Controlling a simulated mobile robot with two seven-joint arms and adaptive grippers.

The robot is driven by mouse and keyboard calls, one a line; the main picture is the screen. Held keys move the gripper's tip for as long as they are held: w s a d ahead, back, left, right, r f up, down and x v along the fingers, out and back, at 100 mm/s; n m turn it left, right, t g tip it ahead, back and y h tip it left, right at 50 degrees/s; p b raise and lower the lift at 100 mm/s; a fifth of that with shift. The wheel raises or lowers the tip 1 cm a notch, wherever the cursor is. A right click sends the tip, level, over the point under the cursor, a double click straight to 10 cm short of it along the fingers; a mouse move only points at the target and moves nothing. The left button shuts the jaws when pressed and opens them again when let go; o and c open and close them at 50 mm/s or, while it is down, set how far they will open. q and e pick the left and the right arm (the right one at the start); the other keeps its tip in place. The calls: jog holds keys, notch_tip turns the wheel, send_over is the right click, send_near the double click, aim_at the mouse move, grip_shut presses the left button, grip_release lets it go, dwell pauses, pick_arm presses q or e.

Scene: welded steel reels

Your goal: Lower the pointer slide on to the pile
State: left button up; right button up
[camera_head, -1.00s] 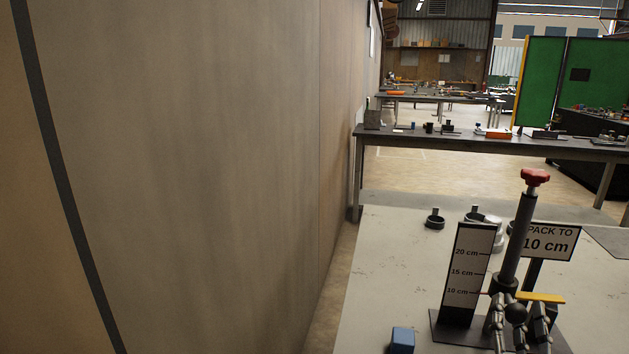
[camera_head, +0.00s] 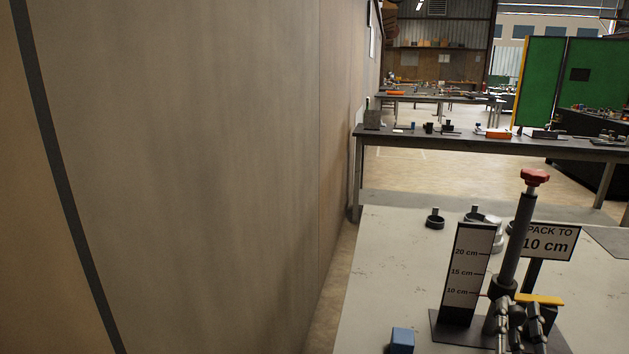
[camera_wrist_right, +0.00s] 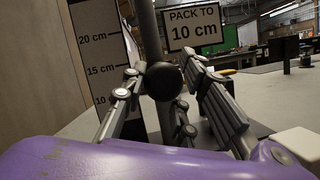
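The black post (camera_head: 521,222) with a red knob (camera_head: 534,177) on top stands beside the scale board (camera_head: 468,270), marked 10, 15 and 20 cm. The pointer slide (camera_head: 503,288) is a dark collar low on the post, with a thin red pointer near the 10 cm mark. Its black ball knob (camera_wrist_right: 163,80) faces me in the right wrist view. My right gripper (camera_head: 518,315) has its fingers on both sides of this ball, seemingly touching it. A yellow bar (camera_head: 539,299) lies behind the fingers. The pile is mostly hidden by my gripper. My left gripper is out of view.
A sign (camera_head: 548,242) reading "PACK TO 10 cm" stands right behind the post. A blue block (camera_head: 402,340) lies on the pale table (camera_head: 390,265) at the front left. Several small dark and grey round parts (camera_head: 435,220) stand farther back. A wall (camera_head: 220,180) fills the left.

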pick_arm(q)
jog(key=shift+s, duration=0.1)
pick_arm(e)
jog(key=shift+o, duration=1.3)
jog(key=shift+b+v, duration=1.15)
jog(key=shift+v, duration=1.55)
jog(key=shift+b+v, duration=0.35)
jog(key=shift+v, duration=0.45)
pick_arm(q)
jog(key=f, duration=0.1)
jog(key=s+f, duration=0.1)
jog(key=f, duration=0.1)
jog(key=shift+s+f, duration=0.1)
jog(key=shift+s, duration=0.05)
